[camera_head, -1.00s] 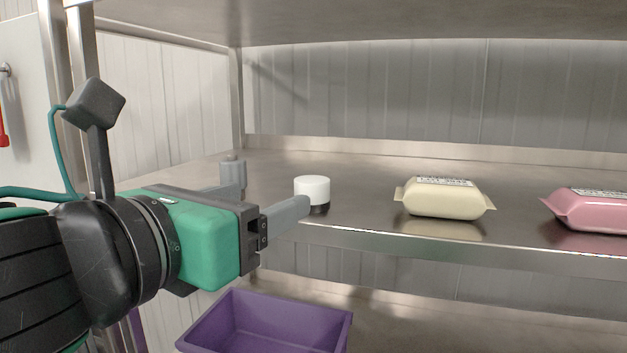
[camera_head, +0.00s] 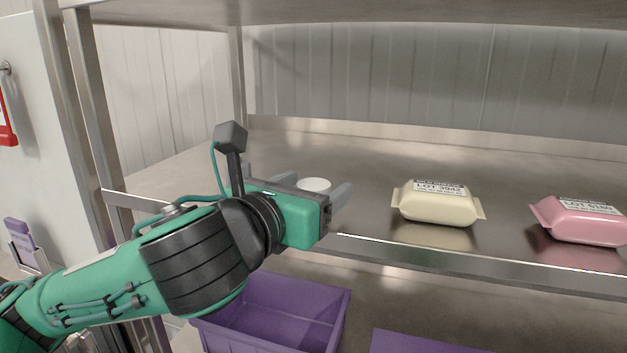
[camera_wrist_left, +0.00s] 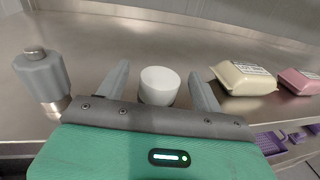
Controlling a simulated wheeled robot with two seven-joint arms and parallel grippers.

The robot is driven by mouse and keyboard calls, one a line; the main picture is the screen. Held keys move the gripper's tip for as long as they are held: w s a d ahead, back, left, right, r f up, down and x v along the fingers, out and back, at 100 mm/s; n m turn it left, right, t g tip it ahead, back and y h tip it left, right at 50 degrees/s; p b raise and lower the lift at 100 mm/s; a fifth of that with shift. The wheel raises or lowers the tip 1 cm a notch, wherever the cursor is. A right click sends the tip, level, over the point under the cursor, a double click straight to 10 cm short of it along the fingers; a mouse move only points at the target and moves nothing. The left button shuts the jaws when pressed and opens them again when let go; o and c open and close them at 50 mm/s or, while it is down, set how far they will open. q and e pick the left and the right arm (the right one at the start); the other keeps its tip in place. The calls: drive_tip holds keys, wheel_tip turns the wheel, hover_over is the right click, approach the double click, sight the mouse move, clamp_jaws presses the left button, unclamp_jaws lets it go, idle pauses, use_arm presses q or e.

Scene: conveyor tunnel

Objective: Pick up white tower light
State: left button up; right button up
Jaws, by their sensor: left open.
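The white tower light (camera_head: 314,185) stands upright on the metal shelf, a short white cylinder. In the head view its lower part is hidden behind my left gripper. In the left wrist view the white tower light (camera_wrist_left: 159,84) sits between the two spread fingers, with a visible space on each side. My left gripper (camera_head: 312,188) is open, with its grey fingers on either side of the light; it also shows in the left wrist view (camera_wrist_left: 160,82). My right gripper is in neither view.
A cream packet (camera_head: 437,203) and a pink packet (camera_head: 583,222) lie on the shelf (camera_head: 370,160) to the right. A purple crate (camera_head: 285,312) is below the shelf edge. Another shelf hangs overhead.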

sight(314, 183)
use_arm(q)
drive_tip(key=shift+w+d, duration=0.3)
drive_tip(key=shift+w, duration=0.15)
drive_tip(key=c, duration=1.1)
drive_tip(key=shift+r+b, duration=0.35)
drive_tip(key=shift+r, duration=0.35)
wheel_tip(314, 183, up, 7)
drive_tip(key=b, duration=0.2)
drive_tip(key=shift+b, duration=0.3)
drive_tip(key=shift+r, duration=0.75)
